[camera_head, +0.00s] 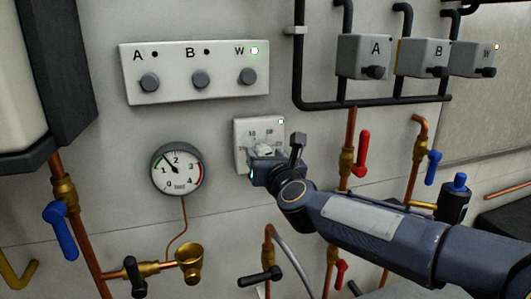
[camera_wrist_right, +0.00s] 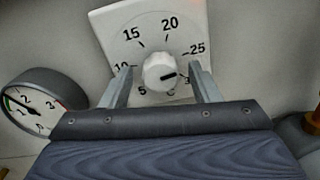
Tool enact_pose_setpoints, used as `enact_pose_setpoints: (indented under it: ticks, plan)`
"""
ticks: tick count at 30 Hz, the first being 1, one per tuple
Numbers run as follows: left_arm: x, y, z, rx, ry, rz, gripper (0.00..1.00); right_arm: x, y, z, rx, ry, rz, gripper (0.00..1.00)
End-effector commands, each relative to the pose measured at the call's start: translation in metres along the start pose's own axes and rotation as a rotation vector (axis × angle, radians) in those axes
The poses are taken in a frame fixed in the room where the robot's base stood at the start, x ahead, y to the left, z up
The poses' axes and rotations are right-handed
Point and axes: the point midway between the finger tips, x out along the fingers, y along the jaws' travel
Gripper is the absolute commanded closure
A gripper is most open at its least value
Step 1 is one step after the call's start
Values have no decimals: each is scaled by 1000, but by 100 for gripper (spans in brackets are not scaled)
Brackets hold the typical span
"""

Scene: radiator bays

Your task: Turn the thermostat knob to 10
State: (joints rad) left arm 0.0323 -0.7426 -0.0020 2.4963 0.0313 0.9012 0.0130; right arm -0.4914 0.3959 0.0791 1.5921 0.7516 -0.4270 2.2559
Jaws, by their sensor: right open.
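The thermostat (camera_head: 243,128) is a white square plate on the wall with a small green light at its upper right. Its white round knob (camera_wrist_right: 157,66) shows in the right wrist view, inside a scale from 5 to 30. The knob's dark mark points right, between 25 and 30, closer to 30. The 10 is at the left, partly behind a finger. My right gripper (camera_wrist_right: 161,71) is open, one finger on each side of the knob, with gaps showing. In the head view my right gripper (camera_head: 268,158) covers the plate's lower part. My left gripper is not in view.
A round pressure gauge (camera_head: 178,169) is close to the left of the thermostat. A panel (camera_head: 177,92) with knobs A, B and W is above left. Pipes with a red valve handle (camera_head: 362,152) stand to the right, behind my arm.

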Motion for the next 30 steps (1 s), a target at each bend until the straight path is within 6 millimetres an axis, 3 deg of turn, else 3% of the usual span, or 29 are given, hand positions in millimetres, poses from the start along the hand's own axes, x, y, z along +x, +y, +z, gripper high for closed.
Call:
enact_pose_setpoints:
  ticks: [9,19,30]
  plan:
    - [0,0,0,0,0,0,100,3,0,0,0,0,0,45]
    - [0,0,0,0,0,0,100,3,0,0,-1,0,0,89]
    - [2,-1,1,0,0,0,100,3,0,-1,-63,-1,0,89]
